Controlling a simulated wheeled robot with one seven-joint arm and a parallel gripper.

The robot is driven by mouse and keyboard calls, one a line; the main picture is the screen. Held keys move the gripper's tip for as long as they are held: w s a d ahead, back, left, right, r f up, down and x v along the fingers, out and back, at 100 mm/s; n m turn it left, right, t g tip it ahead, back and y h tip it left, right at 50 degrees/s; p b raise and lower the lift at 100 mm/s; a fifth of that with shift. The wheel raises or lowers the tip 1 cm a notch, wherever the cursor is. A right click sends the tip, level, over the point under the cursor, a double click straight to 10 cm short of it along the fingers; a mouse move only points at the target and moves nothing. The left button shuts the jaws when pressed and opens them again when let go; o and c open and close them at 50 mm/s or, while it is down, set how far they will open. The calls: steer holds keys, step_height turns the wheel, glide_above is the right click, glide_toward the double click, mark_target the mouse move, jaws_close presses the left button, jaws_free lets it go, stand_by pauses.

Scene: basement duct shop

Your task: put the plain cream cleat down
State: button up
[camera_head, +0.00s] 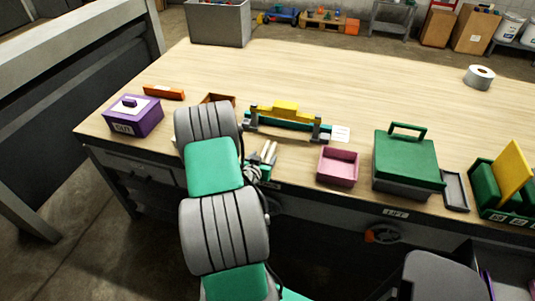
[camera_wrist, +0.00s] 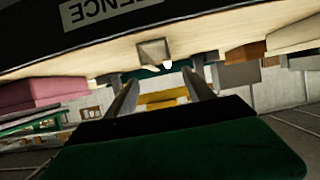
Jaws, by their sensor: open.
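My gripper (camera_head: 264,153) is over the front edge of the workbench, just in front of the rack with the yellow bar (camera_head: 285,107). In the wrist view its two fingers (camera_wrist: 163,84) stand apart, with nothing clearly held between them. That view looks upside down, with the benchtop above. A small tan, square-ended piece (camera_wrist: 153,52) shows there against the bench, beyond the fingertips. I cannot tell whether it is the plain cream cleat. No cleat is clearly seen in the head view, where my arm hides part of the bench.
A purple lidded box (camera_head: 134,116) and an orange block (camera_head: 164,92) lie left of my arm. A pink open bin (camera_head: 338,167), a green lidded box (camera_head: 405,163) and a grey tray (camera_head: 455,191) stand to the right. The benchtop (camera_head: 330,75) behind the rack is mostly clear.

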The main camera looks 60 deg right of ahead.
mark_target(266, 154)
steer(key=x, duration=0.2)
steer(key=p+x, duration=0.1)
steer(key=x, duration=0.1)
steer(key=shift+d+f, duration=0.2)
steer(key=shift+f, duration=0.25)
steer(key=shift+w, duration=0.1)
steer(key=shift+c, duration=0.2)
jaws_close()
